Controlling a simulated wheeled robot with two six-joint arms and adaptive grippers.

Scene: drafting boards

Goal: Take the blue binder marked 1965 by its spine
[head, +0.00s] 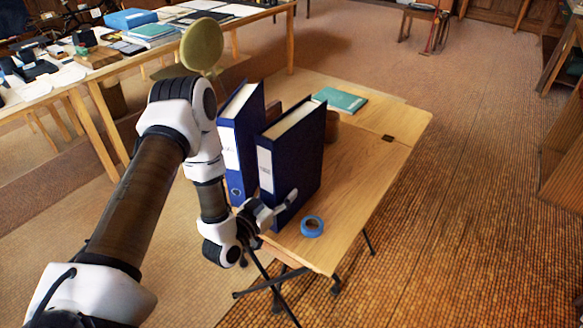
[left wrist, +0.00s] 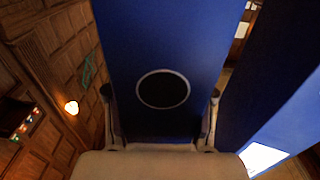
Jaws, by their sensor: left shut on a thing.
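Two blue binders stand upright side by side on a light wooden table. My left gripper (head: 270,210) is shut on the lower spine of the right-hand blue binder (head: 298,160), one finger on each side. In the left wrist view this binder (left wrist: 160,40) fills the middle, its dark round finger hole facing the camera between the fingertips. The left-hand blue binder (head: 228,130) stands apart from it, with a pale label and a ring hole on its spine. The marks on both labels are too small to read. My right gripper is not in view.
A blue tape roll (head: 312,226) lies on the wooden table (head: 355,190) just right of the held binder. A teal book (head: 341,100) lies farther back, and a brown round object (head: 332,127) stands behind the binders. A cluttered long table (head: 95,58) is at back left.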

